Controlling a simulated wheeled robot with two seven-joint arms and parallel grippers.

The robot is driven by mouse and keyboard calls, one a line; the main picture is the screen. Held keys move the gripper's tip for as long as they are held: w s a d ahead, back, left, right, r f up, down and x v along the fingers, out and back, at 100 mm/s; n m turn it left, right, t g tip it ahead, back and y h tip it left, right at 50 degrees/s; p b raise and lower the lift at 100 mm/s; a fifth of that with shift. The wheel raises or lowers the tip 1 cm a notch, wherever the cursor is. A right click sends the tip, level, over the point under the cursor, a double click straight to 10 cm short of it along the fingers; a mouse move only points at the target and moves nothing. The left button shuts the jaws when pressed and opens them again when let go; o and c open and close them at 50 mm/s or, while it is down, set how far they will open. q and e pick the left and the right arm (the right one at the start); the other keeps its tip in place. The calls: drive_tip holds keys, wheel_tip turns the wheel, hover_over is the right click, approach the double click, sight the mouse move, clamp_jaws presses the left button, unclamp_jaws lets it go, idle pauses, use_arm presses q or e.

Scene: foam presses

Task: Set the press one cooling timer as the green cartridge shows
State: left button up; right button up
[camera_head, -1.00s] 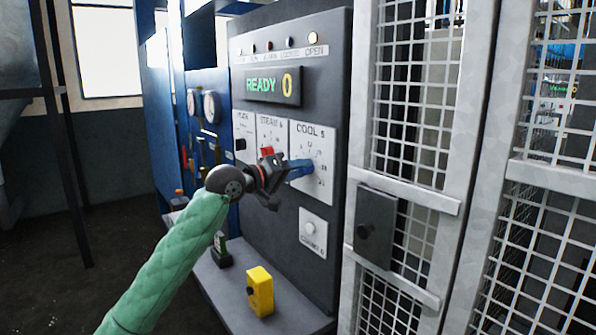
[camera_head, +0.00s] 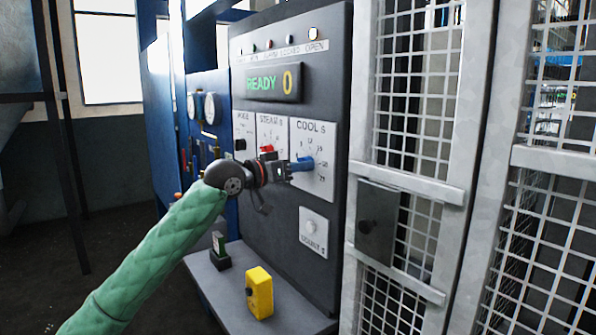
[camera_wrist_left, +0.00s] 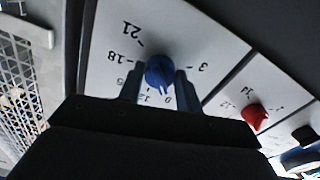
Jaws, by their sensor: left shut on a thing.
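The blue knob (camera_head: 304,163) sits on the white COOL S dial plate (camera_head: 322,188), at the right of the press panel. My left gripper (camera_head: 293,167) is shut on this knob. In the left wrist view the blue knob (camera_wrist_left: 159,71) is between the two fingers (camera_wrist_left: 159,88). The plate appears upside down there, with 21, 18 and 3 readable and the lower numbers partly hidden by the gripper. The knob's narrow ridge points down between the fingers. A small dark block with a green part (camera_head: 220,250) stands on the shelf; I cannot read its marking. My right gripper is not seen.
A red knob (camera_head: 267,150) is on the STEAM plate beside COOL S. The display (camera_head: 268,83) reads READY 0, and the OPEN lamp (camera_head: 313,34) is lit. A yellow block (camera_head: 259,292) stands on the shelf (camera_head: 290,318). A mesh guard (camera_head: 415,100) stands close at right.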

use_arm(q)
drive_tip(key=shift+m, duration=0.4)
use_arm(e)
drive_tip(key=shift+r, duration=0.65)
use_arm(q)
drive_tip(key=o, duration=1)
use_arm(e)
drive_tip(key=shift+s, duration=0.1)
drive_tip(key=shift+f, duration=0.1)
use_arm(q)
drive_tip(key=shift+b+v, duration=1.35)
drive_tip(key=shift+v, duration=2.5)
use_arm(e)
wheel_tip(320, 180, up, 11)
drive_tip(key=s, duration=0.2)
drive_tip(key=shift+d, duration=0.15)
